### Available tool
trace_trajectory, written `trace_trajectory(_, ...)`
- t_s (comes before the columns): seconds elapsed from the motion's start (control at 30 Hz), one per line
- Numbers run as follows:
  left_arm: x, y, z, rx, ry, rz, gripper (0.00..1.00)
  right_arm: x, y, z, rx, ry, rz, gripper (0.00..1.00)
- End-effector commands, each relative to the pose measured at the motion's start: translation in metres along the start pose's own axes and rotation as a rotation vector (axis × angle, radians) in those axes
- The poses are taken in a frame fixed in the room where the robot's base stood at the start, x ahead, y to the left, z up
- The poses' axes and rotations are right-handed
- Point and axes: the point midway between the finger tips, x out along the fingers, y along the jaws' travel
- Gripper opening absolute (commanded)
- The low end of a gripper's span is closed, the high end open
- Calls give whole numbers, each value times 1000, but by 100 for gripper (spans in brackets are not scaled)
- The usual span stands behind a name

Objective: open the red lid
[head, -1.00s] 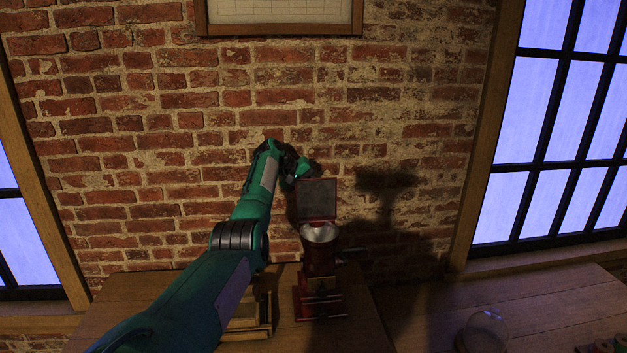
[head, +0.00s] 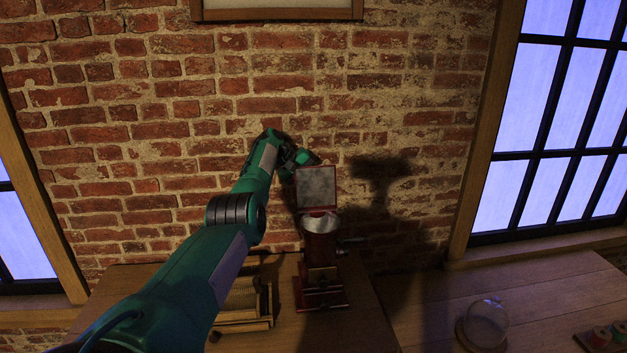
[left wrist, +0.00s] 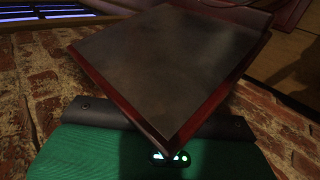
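The red lid (head: 318,188) stands raised, roughly upright, at the back of the red box-like device (head: 321,245). Its grey inner face with a red rim faces me, and the metal bowl (head: 321,222) below it is uncovered. My left gripper (head: 303,160) is at the lid's upper left, partly hidden behind it. In the left wrist view the lid (left wrist: 170,62) fills the middle, close in front of my green gripper body (left wrist: 155,150). The lid hides the fingertips, so I cannot tell whether they are open or touching it. My right gripper is not in view.
The device stands on a wooden table (head: 350,325) against a brick wall (head: 200,90). A wooden tray-like item (head: 245,318) lies to its left, beneath my arm. A glass dome (head: 486,322) and spools (head: 600,338) are on the right-hand table.

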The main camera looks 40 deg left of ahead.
Motion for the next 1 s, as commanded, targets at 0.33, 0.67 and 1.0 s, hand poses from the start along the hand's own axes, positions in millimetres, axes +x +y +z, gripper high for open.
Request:
trace_trajectory(0.33,-2,2,-2,2,7,6,41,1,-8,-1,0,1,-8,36)
trace_trajectory(0.67,-38,-2,-2,5,12,7,41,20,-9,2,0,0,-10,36)
trace_trajectory(1.0,-116,-1,-1,2,9,6,41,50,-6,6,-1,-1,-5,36)
